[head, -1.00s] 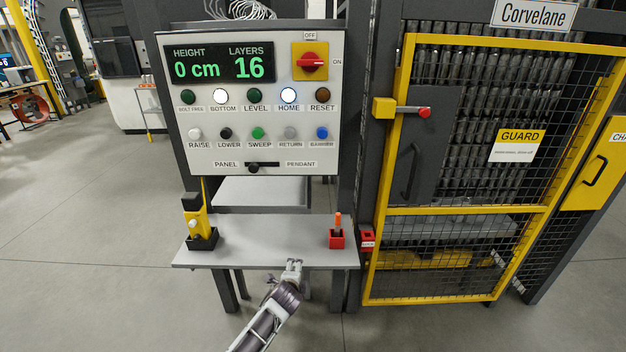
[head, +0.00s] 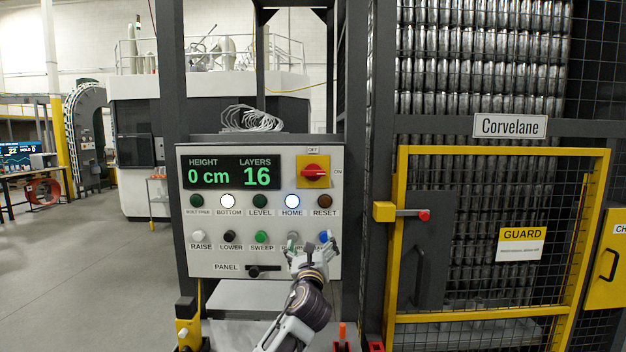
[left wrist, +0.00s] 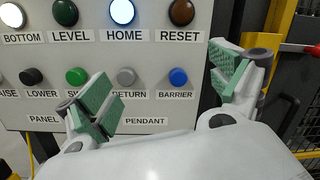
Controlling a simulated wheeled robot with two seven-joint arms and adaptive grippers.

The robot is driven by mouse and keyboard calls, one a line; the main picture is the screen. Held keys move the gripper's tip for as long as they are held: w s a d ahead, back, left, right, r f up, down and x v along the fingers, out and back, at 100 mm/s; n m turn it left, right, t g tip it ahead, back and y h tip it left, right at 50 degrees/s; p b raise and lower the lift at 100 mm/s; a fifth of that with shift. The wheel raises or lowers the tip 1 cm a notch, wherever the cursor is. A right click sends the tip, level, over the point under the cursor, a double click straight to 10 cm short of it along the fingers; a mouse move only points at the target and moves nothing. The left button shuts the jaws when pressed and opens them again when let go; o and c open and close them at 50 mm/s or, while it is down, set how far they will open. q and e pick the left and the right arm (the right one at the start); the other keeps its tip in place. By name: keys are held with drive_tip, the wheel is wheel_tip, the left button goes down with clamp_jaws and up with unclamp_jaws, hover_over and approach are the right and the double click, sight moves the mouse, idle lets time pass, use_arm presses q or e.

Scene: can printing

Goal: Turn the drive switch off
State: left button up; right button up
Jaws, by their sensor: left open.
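The drive switch (head: 314,173) is a red rotary handle on a yellow plate at the top right of the control panel (head: 212,265). Its handle lies horizontal, towards the ON label, with OFF marked above. My left gripper (head: 313,243) is open and empty in front of the panel's lower right, below the switch. In the left wrist view its spread green-padded fingers (left wrist: 162,95) frame the RETURN and BARRIER buttons; the switch is out of that view. I cannot tell the exact gap to the panel. My right gripper is not in view.
The panel display (head: 232,173) reads 0 cm and 16 layers. BOTTOM (head: 228,201) and HOME (head: 292,201) are lit. A yellow guard gate (head: 393,270) with a red-tipped latch (head: 423,216) stands to the right. A yellow handheld device (head: 187,325) stands below left.

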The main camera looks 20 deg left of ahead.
use_arm(q)
wheel_tip(320, 180, up, 12)
drive_tip(key=s+d+m+t+y, duration=0.1)
drive_tip(key=s+m+t, duration=0.1)
drive_tip(key=m, duration=0.1)
drive_tip(key=shift+s+r, duration=0.15)
drive_tip(key=shift+r, duration=0.05)
drive_tip(key=p, duration=0.2)
approach(313, 175)
drive_tip(key=shift+p+x, duration=0.65)
drive_tip(key=shift+x, duration=3.7)
drive_tip(key=c, duration=1)
